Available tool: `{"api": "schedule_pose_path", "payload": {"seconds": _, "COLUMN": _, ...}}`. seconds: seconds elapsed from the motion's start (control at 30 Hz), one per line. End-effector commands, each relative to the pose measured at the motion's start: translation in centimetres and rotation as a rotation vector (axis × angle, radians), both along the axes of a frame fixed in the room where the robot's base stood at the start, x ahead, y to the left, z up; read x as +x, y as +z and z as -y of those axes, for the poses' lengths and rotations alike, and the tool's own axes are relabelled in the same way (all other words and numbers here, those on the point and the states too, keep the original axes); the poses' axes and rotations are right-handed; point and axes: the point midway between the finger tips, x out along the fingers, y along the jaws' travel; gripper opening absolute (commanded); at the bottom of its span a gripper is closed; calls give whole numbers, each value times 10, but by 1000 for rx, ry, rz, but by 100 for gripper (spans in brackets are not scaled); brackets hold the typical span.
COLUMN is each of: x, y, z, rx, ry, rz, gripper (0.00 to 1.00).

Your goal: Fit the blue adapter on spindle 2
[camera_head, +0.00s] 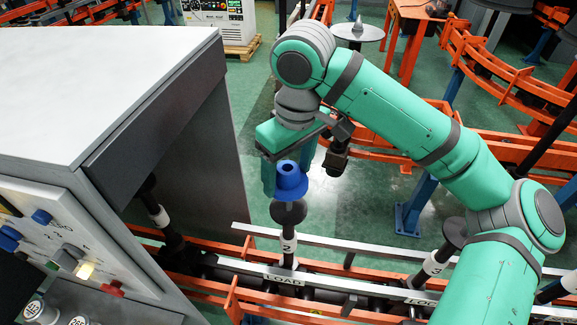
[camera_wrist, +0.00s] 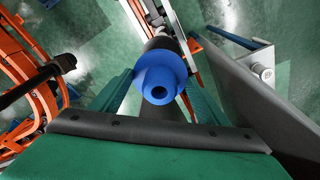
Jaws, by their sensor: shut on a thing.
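The blue adapter (camera_head: 289,181) is a flanged ring with a narrower collar and a hole in its top. My gripper (camera_head: 287,172) is shut on it, with one green finger on each side. Spindle 2 (camera_head: 288,246) stands upright below, with a white label and a dark, wide top. The adapter is in line over that top and looks upright. I cannot tell whether they touch or a small gap is left. In the wrist view the adapter (camera_wrist: 160,80) sits between the fingers, and the dark spindle top (camera_wrist: 160,43) shows partly behind it.
A grey machine cabinet (camera_head: 110,85) with a button panel (camera_head: 75,240) stands at left. Spindle 3 (camera_head: 436,262) stands to the right on the same orange-railed conveyor. The LOAD plate (camera_head: 284,281) lies at spindle 2's foot.

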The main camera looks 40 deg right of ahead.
Motion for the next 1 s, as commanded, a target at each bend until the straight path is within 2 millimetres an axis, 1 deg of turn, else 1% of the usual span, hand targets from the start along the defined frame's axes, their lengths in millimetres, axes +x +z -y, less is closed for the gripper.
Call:
{"api": "schedule_pose_path", "payload": {"seconds": 0.4, "x": -2, "y": -18, "z": 3, "rx": 1, "ry": -7, "rz": -1, "gripper": 43}}
{"api": "schedule_pose_path", "payload": {"seconds": 1.0, "x": -1, "y": -44, "z": 1, "rx": 1, "ry": -2, "rz": -1, "gripper": 43}}
